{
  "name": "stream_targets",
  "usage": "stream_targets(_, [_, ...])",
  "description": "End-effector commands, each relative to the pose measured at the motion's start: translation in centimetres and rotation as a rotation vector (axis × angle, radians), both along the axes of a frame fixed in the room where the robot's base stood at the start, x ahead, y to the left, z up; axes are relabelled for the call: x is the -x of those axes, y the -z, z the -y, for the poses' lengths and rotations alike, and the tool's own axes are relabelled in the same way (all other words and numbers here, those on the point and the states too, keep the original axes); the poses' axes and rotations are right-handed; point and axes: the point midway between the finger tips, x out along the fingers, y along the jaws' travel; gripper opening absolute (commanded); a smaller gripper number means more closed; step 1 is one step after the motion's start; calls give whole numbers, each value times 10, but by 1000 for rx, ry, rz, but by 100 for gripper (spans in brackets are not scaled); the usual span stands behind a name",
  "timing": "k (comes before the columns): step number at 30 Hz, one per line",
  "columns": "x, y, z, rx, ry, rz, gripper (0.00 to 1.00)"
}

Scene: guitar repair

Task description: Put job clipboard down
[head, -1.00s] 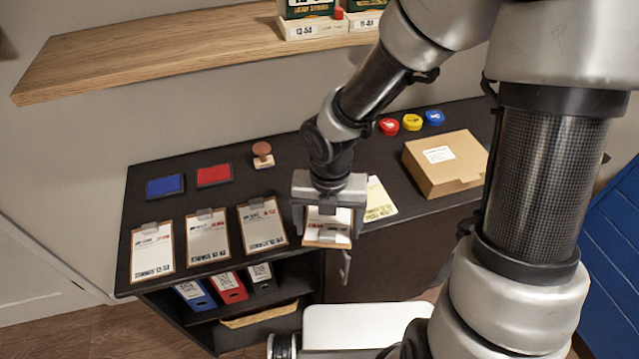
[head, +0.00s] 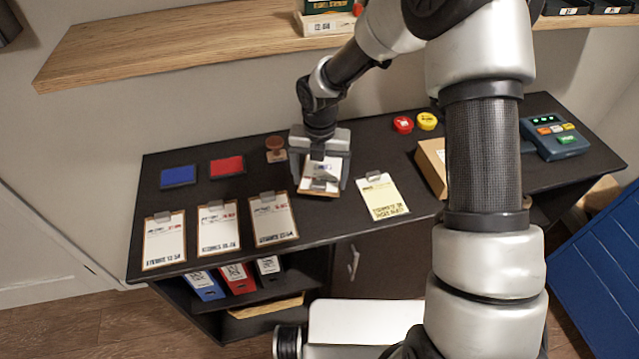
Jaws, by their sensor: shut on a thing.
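My gripper (head: 320,185) is shut on a job clipboard (head: 321,172), a brown board with a white sheet. It is over the dark counter, and I cannot tell whether the clipboard touches the top. My fingers and wrist hide part of it. On the counter (head: 330,222) to the left, three similar clipboards lie in a row: the left one (head: 165,240), the middle one (head: 218,228) and the right one (head: 272,220). A clipboard with a yellow sheet (head: 384,200) lies to the right of my gripper.
Behind the row are a blue ink pad (head: 178,177), a red ink pad (head: 227,167) and a stamp (head: 276,150). To the right are a cardboard box (head: 431,165), red (head: 402,124) and yellow (head: 427,121) round tins, and a card terminal (head: 553,130). A wooden shelf (head: 200,45) hangs above.

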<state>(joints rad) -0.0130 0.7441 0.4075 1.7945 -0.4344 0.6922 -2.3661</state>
Motion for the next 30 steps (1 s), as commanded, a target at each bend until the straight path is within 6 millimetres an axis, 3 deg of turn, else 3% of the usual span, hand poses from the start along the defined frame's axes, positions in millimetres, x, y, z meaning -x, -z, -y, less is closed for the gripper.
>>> stream_targets(6, [1,31,0,2,-1,-4,58])
stream_targets(18, [-3,39,-1,0,1,-1,58])
stream_targets(19, [-3,39,-1,0,1,-1,83])
stream_targets(22, [-3,38,-1,0,1,-1,100])
stream_targets(30, [-3,35,-1,0,1,-1,100])
